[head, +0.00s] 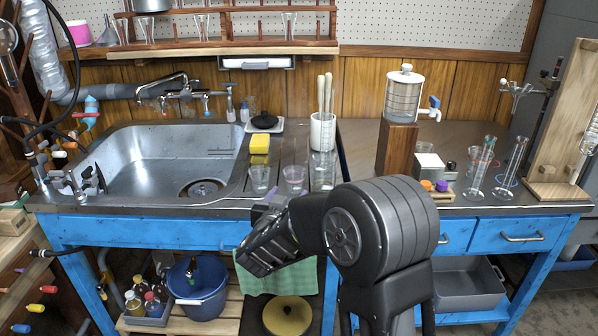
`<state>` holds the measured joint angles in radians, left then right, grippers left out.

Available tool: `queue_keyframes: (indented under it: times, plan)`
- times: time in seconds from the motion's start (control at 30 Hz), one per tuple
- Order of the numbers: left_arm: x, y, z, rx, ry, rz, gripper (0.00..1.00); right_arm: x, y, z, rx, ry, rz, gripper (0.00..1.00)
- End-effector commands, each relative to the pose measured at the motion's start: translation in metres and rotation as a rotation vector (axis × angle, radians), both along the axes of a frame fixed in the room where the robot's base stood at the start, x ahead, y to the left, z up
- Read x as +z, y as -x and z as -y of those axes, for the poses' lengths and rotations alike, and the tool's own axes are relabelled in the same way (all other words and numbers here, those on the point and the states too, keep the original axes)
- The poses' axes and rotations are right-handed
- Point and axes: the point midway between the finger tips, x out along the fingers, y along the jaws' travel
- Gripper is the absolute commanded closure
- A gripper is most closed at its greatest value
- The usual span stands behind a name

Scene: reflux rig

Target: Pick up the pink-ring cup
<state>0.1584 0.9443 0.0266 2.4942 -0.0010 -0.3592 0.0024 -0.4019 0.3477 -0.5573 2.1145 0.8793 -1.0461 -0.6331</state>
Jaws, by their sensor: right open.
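The pink-ring cup (294,180) is a small clear cup with a pinkish tint. It stands upright on the counter right of the sink, between a clear cup (260,179) on its left and a taller clear beaker (323,172) on its right. My right gripper (267,209) is open, at the counter's front edge, just in front of and slightly left of the pink-ring cup. It appears apart from the cup. My right arm hides part of the counter front. My left gripper is not in view.
A white holder (322,131) with wooden sticks stands behind the beaker. The sink (150,160) is to the left. A wooden block (396,148) bears a dispenser, and glass cylinders (480,168) stand at the right.

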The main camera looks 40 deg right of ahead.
Motion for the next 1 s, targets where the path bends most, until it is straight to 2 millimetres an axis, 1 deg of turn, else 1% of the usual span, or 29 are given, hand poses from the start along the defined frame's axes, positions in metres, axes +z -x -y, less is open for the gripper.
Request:
queue_keyframes:
  times: [0.37, 0.63, 1.0]
  plan:
    - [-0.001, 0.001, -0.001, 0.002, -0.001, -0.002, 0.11, -0.001, 0.000, 0.001, -0.001, 0.001, -0.001, 0.43]
    - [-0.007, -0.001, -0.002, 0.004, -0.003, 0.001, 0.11, -0.005, -0.016, 0.018, -0.002, 0.001, -0.001, 0.43]
    - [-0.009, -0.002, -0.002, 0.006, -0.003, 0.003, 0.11, -0.006, -0.019, 0.022, -0.001, 0.001, -0.001, 0.43]
